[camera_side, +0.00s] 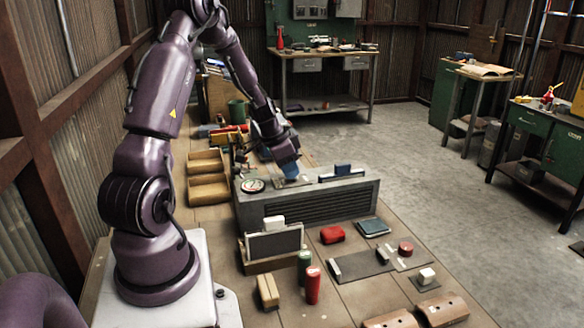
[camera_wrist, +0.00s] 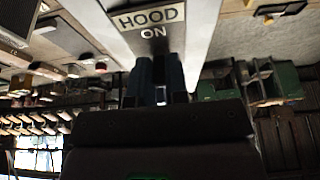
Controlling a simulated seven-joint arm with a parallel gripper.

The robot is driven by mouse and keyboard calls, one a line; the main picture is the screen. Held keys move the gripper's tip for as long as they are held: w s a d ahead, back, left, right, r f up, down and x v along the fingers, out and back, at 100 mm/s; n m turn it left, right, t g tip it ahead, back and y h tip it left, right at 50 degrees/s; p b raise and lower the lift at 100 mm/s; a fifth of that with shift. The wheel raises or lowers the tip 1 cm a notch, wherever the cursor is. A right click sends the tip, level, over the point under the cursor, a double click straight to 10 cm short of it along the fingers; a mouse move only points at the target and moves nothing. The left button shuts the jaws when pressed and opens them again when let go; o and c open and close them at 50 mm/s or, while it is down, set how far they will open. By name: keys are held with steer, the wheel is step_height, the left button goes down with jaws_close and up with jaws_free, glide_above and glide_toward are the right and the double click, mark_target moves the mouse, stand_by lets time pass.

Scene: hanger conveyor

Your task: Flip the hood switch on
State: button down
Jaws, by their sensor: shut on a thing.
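The grey hood box (camera_side: 310,208) stands on the bench, with a louvred front. My gripper (camera_side: 288,172) points down at a small switch plate (camera_side: 293,183) on its top. In the wrist view, a plate reading "HOOD ON" (camera_wrist: 150,20) lies just ahead of my gripper (camera_wrist: 161,62). The blue fingers are close together, shut on the hood switch's lever, which is mostly hidden between them. I cannot tell which way the lever is tilted.
On the box top, a round dial (camera_side: 253,185) sits to the left and a blue block (camera_side: 342,170) in a holder to the right. Yellow bins (camera_side: 208,188) stand left of the box.

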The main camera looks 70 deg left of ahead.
steer(key=shift+s+f+t, duration=0.15)
steer(key=shift+t, duration=0.65)
steer(key=c, duration=1.1)
jaws_free()
steer(key=v, duration=1.3)
